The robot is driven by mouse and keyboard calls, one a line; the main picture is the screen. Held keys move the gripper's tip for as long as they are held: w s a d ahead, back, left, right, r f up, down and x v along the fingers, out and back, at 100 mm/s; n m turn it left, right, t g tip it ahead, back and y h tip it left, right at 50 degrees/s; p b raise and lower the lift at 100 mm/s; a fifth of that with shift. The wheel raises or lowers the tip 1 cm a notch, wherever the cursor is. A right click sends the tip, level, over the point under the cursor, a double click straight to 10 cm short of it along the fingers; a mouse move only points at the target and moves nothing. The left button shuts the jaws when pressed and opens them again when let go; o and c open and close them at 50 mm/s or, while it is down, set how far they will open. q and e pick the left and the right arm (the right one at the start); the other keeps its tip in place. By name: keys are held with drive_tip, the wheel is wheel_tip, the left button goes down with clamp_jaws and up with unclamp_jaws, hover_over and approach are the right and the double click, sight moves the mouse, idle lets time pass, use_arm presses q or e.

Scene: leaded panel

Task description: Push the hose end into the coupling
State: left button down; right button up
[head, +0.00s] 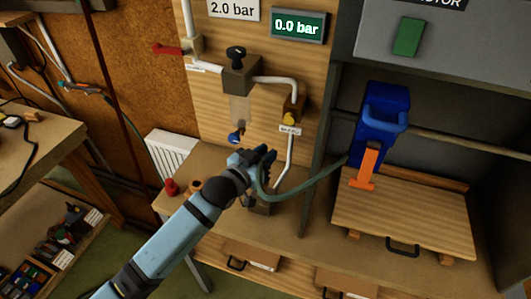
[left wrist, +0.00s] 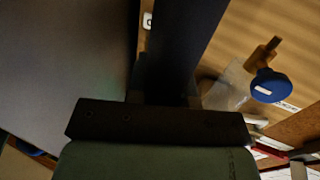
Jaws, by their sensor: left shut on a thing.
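A green hose (head: 315,187) runs from the blue tool at the right, dips, and curves up to my left gripper (head: 268,156). My left gripper is shut on the hose near its end, in front of the wooden wall panel. The hose end itself is hidden by the jaws. In the left wrist view dark gripper parts (left wrist: 178,60) fill the middle, and the held hose cannot be made out. A dark block (head: 261,207) stands below the gripper at the foot of a white pipe (head: 290,155). I cannot tell which fitting is the coupling. My right gripper is not in view.
A clear bowl (head: 240,107) with a blue knob (head: 236,138) hangs just above the gripper; the knob also shows in the left wrist view (left wrist: 270,85). A blue tool (head: 383,125) with an orange part (head: 365,168) stands at a wooden board (head: 425,212). A gauge reads 0.0 bar (head: 298,26).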

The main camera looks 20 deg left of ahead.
use_arm(q)
drive_tip(key=shift+f+b, duration=0.65)
drive_tip(key=shift+f, duration=0.85)
drive_tip(key=c, duration=0.9)
unclamp_jaws()
drive_tip(key=shift+c, duration=0.2)
drive_tip(key=shift+s, duration=0.1)
drive_tip(key=b+v, duration=0.2)
drive_tip(key=v, duration=1.1)
drive_tip(key=shift+s, duration=0.35)
drive_tip(key=shift+a, duration=0.1)
drive_tip(key=s+f+g+y+p, duration=0.1)
drive_tip(key=s+f+g, duration=0.1)
drive_tip(key=s+f, duration=0.4)
drive_tip(key=s+d+f+n+g+y+p, duration=0.1)
drive_tip(key=s+f, duration=0.6)
drive_tip(key=f, duration=0.7)
drive_tip(key=shift+d+f+g+y+p, duration=0.25)
drive_tip(key=shift+g+y+p, duration=0.35)
drive_tip(key=shift+g, duration=0.5)
